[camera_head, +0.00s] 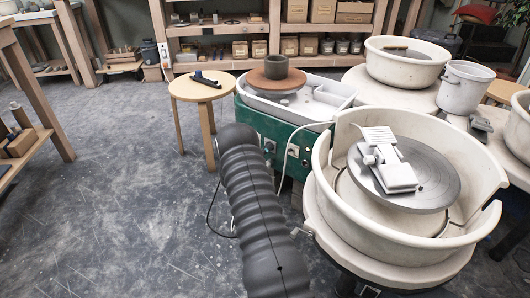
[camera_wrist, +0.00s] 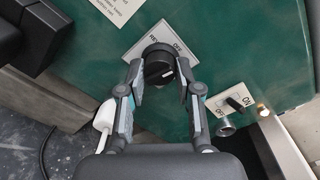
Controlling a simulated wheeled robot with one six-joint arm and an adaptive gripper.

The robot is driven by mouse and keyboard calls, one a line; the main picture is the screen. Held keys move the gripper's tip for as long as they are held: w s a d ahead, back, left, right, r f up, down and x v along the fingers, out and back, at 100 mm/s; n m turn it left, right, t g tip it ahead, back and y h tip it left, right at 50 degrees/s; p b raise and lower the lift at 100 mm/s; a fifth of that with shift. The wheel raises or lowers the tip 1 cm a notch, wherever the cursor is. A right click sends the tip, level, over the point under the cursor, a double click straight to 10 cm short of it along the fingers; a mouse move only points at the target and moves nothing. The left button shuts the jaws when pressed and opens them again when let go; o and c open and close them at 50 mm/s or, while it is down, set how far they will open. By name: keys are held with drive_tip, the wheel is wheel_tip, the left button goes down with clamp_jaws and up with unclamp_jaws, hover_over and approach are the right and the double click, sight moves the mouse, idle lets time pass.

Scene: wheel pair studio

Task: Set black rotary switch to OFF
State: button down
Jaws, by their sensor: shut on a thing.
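The black rotary switch (camera_wrist: 157,65) is a round knob on a pale plate with printed lettering, set on a green panel (camera_wrist: 235,50) in the wrist view. OFF is printed on the plate's right side, above the knob in the picture. A short white mark shows on the knob's lower right face. My gripper (camera_wrist: 159,75) has one finger on each side of the knob and is shut on it. In the head view the green-sided wheel (camera_head: 253,122) stands beyond my dark arm, and my gripper is hidden there.
A toggle switch (camera_wrist: 237,103) on an ON/OFF plate sits right of my gripper, above a metal connector (camera_wrist: 226,127). A white plug (camera_wrist: 104,115) with a cable is close on the left. A wooden stool (camera_head: 200,88) and a cream wheel basin (camera_head: 330,205) flank the green wheel.

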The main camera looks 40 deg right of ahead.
drive_tip(key=shift+w+n, duration=0.1)
drive_tip(key=shift+n, duration=0.7)
drive_tip(key=shift+r, duration=0.1)
drive_tip(key=c, duration=0.8)
unclamp_jaws()
drive_tip(key=v, duration=1.2)
